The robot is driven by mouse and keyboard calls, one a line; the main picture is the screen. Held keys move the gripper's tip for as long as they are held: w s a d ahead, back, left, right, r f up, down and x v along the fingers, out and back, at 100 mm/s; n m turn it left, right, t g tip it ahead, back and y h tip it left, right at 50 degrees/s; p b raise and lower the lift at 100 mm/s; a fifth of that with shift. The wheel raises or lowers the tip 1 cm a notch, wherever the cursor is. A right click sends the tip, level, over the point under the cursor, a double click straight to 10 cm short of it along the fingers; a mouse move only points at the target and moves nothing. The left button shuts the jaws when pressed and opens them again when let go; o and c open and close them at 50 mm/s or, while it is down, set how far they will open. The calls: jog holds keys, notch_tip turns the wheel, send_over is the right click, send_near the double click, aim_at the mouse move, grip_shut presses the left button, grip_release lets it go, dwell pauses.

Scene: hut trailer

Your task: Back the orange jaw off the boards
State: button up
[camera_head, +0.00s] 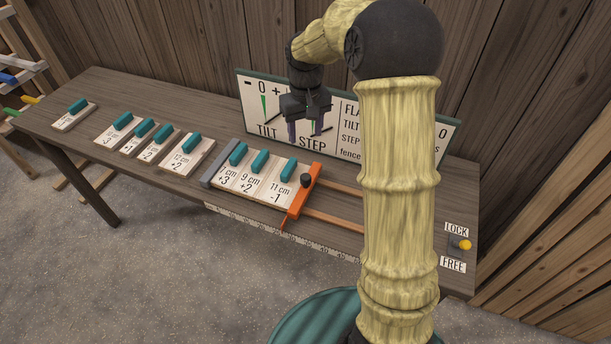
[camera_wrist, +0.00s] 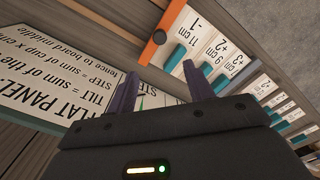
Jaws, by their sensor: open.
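The orange jaw (camera_head: 297,205) with a dark round knob (camera_head: 306,180) stands at the right end of a row of three boards, touching or very close to the 11 cm board (camera_head: 277,191). The 9 cm board (camera_head: 248,182) and a +3 board (camera_head: 225,177) lie left of it, up to a grey fence (camera_head: 218,163). My gripper (camera_head: 305,130) is open and empty, above and behind the boards, in front of the sign. The wrist view shows the orange jaw (camera_wrist: 157,53) and its knob (camera_wrist: 159,37) beyond my fingers (camera_wrist: 160,75).
A lever with a yellow knob (camera_head: 464,245) sits between LOCK and FREE labels; I cannot tell its setting. Several loose boards with teal grips (camera_head: 184,157) lie left. A sign panel (camera_head: 262,105) stands behind.

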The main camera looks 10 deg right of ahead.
aim_at(306, 176)
notch_tip(306, 176, down, 17)
jog(key=p, duration=0.3)
jog(key=shift+f, duration=0.2)
dwell(0.4)
jog(key=shift+c, duration=0.4)
jog(key=shift+d, duration=0.1)
grip_shut()
